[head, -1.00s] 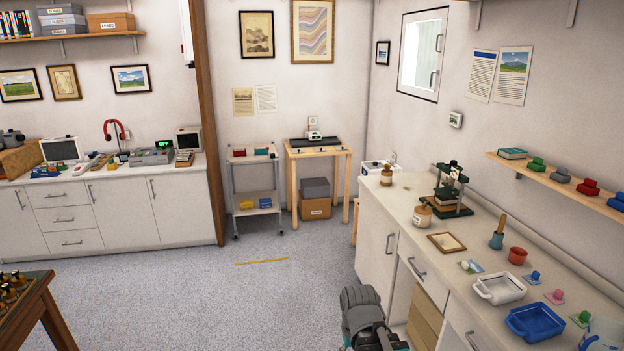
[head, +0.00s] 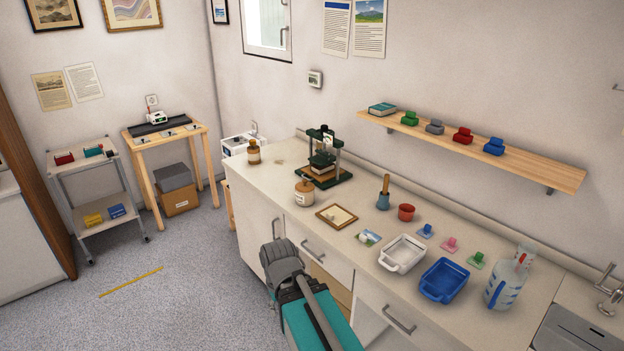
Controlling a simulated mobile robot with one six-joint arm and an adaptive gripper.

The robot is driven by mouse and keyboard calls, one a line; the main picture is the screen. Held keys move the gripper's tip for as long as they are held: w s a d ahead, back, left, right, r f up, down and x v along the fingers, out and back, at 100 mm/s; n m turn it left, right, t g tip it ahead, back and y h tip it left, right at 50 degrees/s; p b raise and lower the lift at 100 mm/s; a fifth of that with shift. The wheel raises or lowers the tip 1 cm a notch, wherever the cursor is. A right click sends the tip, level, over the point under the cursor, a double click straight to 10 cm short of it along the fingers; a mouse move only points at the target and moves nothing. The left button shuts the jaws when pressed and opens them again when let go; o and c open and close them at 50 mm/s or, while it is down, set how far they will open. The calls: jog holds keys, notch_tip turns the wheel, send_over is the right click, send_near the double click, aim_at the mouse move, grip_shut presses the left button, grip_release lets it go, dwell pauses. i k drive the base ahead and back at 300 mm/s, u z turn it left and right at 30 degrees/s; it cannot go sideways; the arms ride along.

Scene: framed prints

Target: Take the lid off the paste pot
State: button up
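Two pots stand on the long counter, and the labels are too small to read, so I cannot tell for sure which is the paste pot. A squat pale pot (head: 305,196) with a brown top stands in front of the green press. A taller brown pot (head: 253,155) with a pale label band stands farther back, near the counter's far end. Both stand upright and look closed. My arm shows at the lower middle, in front of the counter, short of both pots. My gripper's fingers cannot be made out.
The green press (head: 325,170) stands just behind the squat pot. A small framed print (head: 337,216), a white tray (head: 402,253), a blue tray (head: 444,280) and a clear jug (head: 508,280) line the counter (head: 276,180). A wall shelf (head: 520,168) hangs above. Floor at left is open.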

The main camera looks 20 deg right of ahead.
aim_at(304, 186)
jog(key=z, duration=0.25)
jog(key=i, duration=1.05)
jog(key=z, duration=0.35)
